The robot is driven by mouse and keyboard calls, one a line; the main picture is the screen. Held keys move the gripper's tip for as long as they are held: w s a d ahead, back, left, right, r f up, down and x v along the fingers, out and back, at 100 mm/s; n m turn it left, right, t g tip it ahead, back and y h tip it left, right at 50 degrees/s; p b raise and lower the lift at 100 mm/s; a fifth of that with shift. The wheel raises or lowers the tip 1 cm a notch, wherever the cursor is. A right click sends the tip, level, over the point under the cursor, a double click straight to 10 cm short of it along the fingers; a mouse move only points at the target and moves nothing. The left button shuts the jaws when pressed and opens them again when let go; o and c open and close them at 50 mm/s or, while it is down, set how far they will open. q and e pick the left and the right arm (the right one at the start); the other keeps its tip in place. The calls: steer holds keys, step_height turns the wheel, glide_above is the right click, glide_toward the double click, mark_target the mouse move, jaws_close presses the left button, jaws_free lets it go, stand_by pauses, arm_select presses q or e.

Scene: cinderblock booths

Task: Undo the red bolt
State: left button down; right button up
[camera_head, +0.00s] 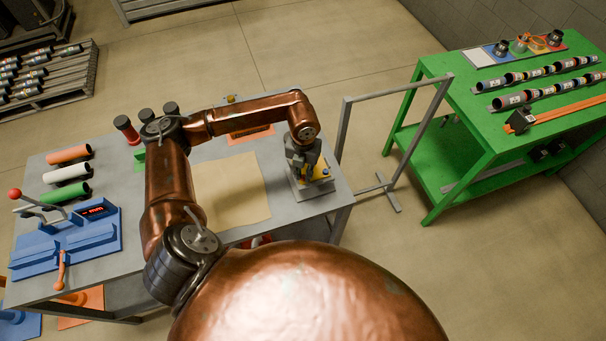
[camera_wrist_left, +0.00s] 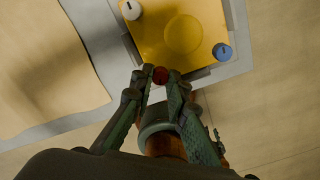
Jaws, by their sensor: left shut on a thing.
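A yellow plate (camera_wrist_left: 172,30) sits on a grey base at the right end of the grey table; it also shows in the head view (camera_head: 322,175). The red bolt (camera_wrist_left: 160,75) is at the plate's near corner in the wrist view. A white bolt (camera_wrist_left: 132,10) and a blue bolt (camera_wrist_left: 222,52) sit at two other corners. My left gripper (camera_head: 307,172) comes down over the plate from above. In the wrist view its fingers (camera_wrist_left: 160,82) are shut around the red bolt. In the head view the gripper hides the red bolt. My right gripper is in neither view.
A tan mat (camera_head: 235,190) lies beside the base on the grey table (camera_head: 110,185). A blue fixture (camera_head: 75,245) and coloured tubes (camera_head: 67,154) are at the left. A grey frame (camera_head: 395,95) stands between this table and the green bench (camera_head: 470,100).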

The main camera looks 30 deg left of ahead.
mark_target(304, 176)
arm_select(q)
steer(key=shift+f, duration=0.1)
stand_by(0.3)
steer(key=c, duration=2.2)
jaws_free()
steer(key=shift+w, duration=0.1)
steer(key=shift+o, duration=0.2)
step_height(304, 176, up, 12)
